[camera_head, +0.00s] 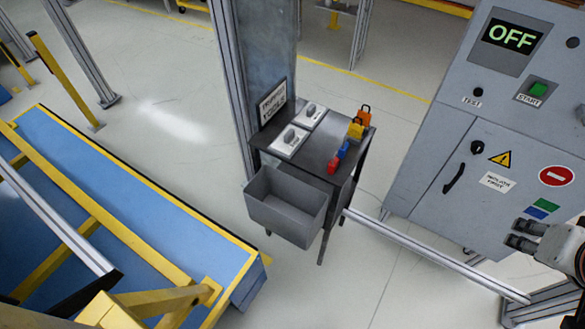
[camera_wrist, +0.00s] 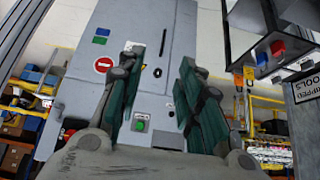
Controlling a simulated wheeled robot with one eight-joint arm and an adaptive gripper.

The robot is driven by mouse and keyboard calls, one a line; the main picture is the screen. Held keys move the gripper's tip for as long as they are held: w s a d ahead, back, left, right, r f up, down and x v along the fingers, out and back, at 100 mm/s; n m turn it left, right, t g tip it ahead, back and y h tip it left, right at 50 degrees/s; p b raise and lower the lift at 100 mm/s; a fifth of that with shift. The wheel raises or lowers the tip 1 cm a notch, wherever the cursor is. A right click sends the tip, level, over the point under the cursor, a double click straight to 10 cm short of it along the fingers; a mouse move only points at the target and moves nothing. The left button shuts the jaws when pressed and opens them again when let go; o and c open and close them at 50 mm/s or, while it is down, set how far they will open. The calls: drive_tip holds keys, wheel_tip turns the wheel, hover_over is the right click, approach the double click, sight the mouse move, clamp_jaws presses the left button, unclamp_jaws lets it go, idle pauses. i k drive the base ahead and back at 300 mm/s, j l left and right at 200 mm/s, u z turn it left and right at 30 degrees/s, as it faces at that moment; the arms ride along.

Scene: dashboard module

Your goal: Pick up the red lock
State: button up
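The red lock (camera_head: 332,166) sits at the front right edge of a small dark table (camera_head: 318,146) in the head view. A blue lock (camera_head: 343,150) is right behind it. In the wrist view the red lock (camera_wrist: 277,48) shows at the upper right beside the blue lock (camera_wrist: 261,57). My gripper (camera_head: 517,235) is at the right edge of the head view, well to the right of the table, in front of the grey cabinet. In the wrist view my gripper (camera_wrist: 161,62) has its fingers wide apart with nothing between them.
Yellow and orange locks (camera_head: 356,130) stand behind the blue one. White plates with grey pieces (camera_head: 289,142) lie on the table's left. A grey bin (camera_head: 285,205) hangs at its front. A grey cabinet (camera_head: 430,185) stands right, a metal post (camera_head: 232,85) left. Floor between table and cabinet is mostly clear.

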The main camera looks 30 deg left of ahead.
sight(334, 165)
drive_tip(key=u, duration=1.25)
drive_tip(key=i+l+u, duration=0.1)
drive_tip(key=l+u, duration=0.3)
drive_tip(key=i+l+u, duration=0.1)
drive_tip(key=l+u, duration=0.65)
drive_tip(key=i+j, duration=0.05)
drive_tip(key=j, duration=0.05)
